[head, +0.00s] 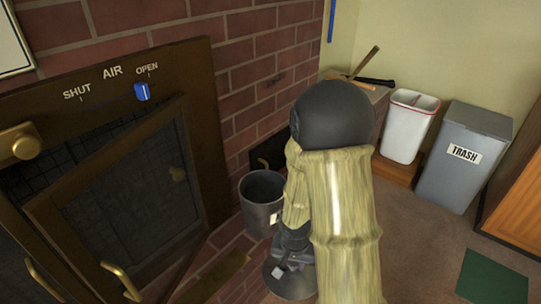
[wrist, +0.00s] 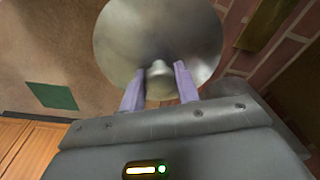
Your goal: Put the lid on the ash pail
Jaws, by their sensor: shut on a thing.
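The ash pail (head: 262,203) is a grey metal bucket standing open on the brick hearth, beside the fireplace. Its dark inside shows from above. The lid (head: 288,283) is a round grey metal disc, low in the head view, in front of and slightly right of the pail and apart from it. In the wrist view the lid (wrist: 190,30) fills the top middle, with its knob (wrist: 159,80) between my fingers. My gripper (wrist: 159,85) is shut on the knob. My arm hides part of the lid and the pail's right side in the head view. The pail is not clear in the wrist view.
The fireplace door (head: 120,200) hangs ajar left of the pail. A brick wall (head: 240,90) rises behind. A white bin (head: 408,125) and a grey trash bin (head: 462,155) stand at the right. A green mat (head: 492,277) lies on open floor.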

